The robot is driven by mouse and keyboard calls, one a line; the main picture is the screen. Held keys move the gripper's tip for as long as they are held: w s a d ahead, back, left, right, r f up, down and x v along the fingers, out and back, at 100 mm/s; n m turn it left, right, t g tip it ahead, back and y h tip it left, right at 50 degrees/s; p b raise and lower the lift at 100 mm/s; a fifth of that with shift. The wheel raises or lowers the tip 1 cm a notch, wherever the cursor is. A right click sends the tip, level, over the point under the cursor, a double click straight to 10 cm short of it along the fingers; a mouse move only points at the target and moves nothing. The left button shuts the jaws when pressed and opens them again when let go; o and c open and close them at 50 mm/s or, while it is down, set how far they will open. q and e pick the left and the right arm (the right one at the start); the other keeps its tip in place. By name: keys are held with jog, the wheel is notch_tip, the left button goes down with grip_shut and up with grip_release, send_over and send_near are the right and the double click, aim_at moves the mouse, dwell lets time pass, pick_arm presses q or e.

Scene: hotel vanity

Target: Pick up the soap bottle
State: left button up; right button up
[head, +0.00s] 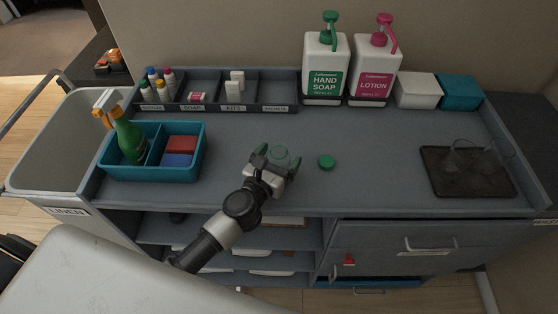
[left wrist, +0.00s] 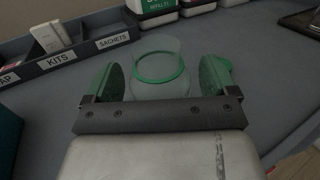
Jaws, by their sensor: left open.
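A small clear bottle with a green ring at its neck (head: 281,153) stands on the grey counter, open at the top. It also shows in the left wrist view (left wrist: 160,68). My left gripper (head: 275,160) is open, with one finger on each side of this bottle; I cannot tell whether either finger touches it. A round green cap (head: 327,161) lies on the counter just right of the bottle. A large white pump bottle labelled HAND SOAP (head: 325,68) with a green pump stands at the back. My right gripper is not in view.
A pink LOTION pump bottle (head: 374,70) stands beside the hand soap. A dark labelled organizer (head: 275,90) runs along the back. A teal caddy (head: 190,172) with a spray bottle is at left. A dark tray (head: 470,185) with glasses is at right. The counter's middle right is clear.

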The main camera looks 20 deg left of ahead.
pick_arm(q)
jog(key=shift+w, duration=0.35)
jog(key=shift+s, duration=0.15)
jog(key=shift+c, duration=0.6)
jog(key=c, duration=0.9)
jog(key=shift+r, duration=0.1)
